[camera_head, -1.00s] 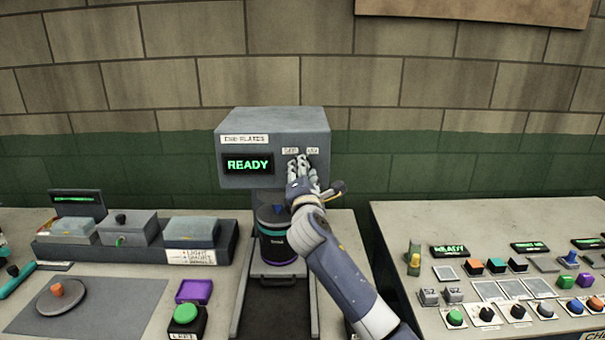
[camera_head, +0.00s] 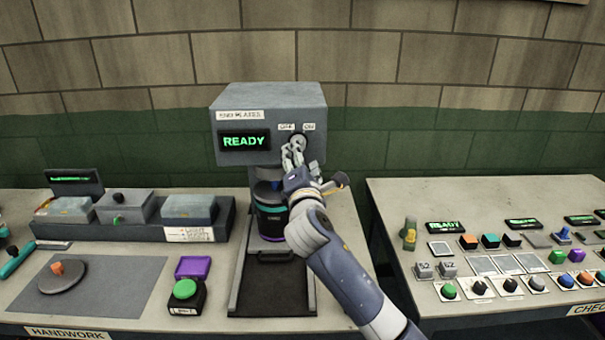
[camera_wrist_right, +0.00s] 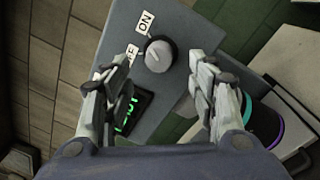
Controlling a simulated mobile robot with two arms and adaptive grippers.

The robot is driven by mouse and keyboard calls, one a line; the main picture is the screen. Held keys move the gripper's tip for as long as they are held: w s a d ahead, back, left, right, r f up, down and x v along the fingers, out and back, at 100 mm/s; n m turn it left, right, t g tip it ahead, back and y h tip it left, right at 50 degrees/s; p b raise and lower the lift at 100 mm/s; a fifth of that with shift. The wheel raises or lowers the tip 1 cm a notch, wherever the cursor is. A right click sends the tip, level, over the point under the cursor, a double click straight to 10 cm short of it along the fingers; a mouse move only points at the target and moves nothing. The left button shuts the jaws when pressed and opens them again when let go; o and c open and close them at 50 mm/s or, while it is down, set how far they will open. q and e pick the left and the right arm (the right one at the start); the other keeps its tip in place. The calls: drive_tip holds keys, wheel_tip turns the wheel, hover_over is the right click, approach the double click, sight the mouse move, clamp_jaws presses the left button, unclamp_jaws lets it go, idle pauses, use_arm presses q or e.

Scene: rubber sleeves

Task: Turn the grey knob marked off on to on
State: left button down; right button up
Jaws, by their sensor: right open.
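The grey knob (camera_head: 297,141) sits on the front of a grey box, below the OFF label (camera_head: 286,127) and the ON label (camera_head: 309,127). In the right wrist view the knob (camera_wrist_right: 158,55) shows between and just beyond my fingertips, with a pale mark on its face. The ON label (camera_wrist_right: 145,22) is clear there; the OFF label is partly hidden by a finger. My right gripper (camera_head: 293,157) is open, just in front of and below the knob; it also shows in the right wrist view (camera_wrist_right: 164,68). I cannot tell whether it touches the knob. My left gripper is out of view.
The box's display (camera_head: 244,141) reads READY in green. A dark canister (camera_head: 270,225) with teal and purple bands stands beneath the box, close to my right arm. Buttons and switches cover the right table (camera_head: 400,200). A green button (camera_head: 185,289) stands on the left table.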

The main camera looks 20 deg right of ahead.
drive_tip(key=v, duration=0.6)
idle(0.3)
